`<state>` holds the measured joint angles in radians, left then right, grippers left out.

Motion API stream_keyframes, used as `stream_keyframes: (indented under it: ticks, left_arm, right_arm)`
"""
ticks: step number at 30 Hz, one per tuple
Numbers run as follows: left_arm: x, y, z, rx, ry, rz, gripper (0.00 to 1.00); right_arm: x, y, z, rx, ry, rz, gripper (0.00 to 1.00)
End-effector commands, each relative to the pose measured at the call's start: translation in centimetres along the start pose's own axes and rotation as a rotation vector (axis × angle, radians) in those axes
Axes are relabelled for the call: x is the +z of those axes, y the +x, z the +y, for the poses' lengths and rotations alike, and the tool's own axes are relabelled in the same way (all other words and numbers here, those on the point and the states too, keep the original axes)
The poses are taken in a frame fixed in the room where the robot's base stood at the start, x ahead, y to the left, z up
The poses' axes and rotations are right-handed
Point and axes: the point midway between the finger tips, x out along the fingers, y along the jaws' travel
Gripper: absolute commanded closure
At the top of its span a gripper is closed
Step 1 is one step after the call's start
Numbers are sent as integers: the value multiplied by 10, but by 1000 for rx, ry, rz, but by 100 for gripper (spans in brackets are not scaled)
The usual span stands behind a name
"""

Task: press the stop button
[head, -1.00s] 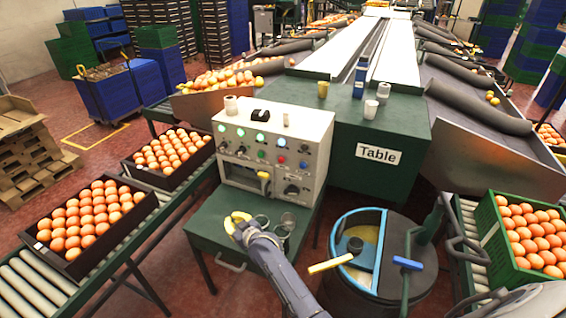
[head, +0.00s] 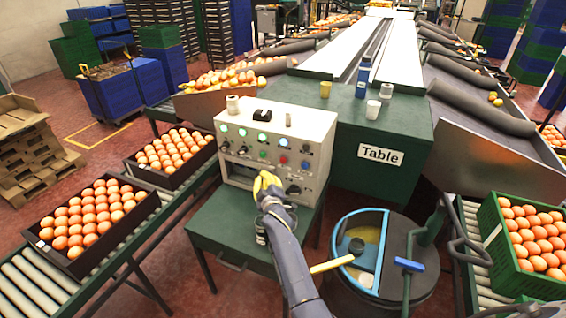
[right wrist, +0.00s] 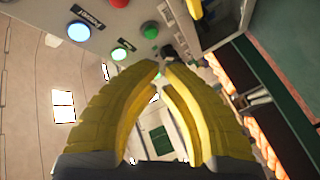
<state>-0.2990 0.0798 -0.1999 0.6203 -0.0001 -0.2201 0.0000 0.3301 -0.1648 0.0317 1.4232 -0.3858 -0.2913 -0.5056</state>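The control box (head: 318,135) stands on a green table behind my right gripper. Its front has lit round buttons, knobs and a red button (head: 283,158); I cannot read which is the stop button. My right gripper (head: 266,180) is in front of the lower panel, its yellow fingers drawn together with nothing seen between them. A red button (right wrist: 118,3) is at the top edge. Contact cannot be told. My left gripper is out of view.
A small green table (head: 215,228) lies under my right gripper, with a glass partly hidden by my arm. A round blue-rimmed bin (head: 340,225) stands to the right. Egg trays (head: 150,205) sit on rollers at left, a green crate (head: 493,235) at right.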

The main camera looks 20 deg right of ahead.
Motion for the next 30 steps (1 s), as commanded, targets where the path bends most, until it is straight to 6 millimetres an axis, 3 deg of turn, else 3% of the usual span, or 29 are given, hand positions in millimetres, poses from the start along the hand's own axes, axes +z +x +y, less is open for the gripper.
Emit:
stream_keyframes:
  ticks: [17, 30]
  left_arm:
    - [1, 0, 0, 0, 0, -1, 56]
    - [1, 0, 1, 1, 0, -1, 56]
  right_arm:
    - [5, 2, 0, -2, -12, -7, 100]
    - [24, 38, 20, -1, -12, -7, 100]
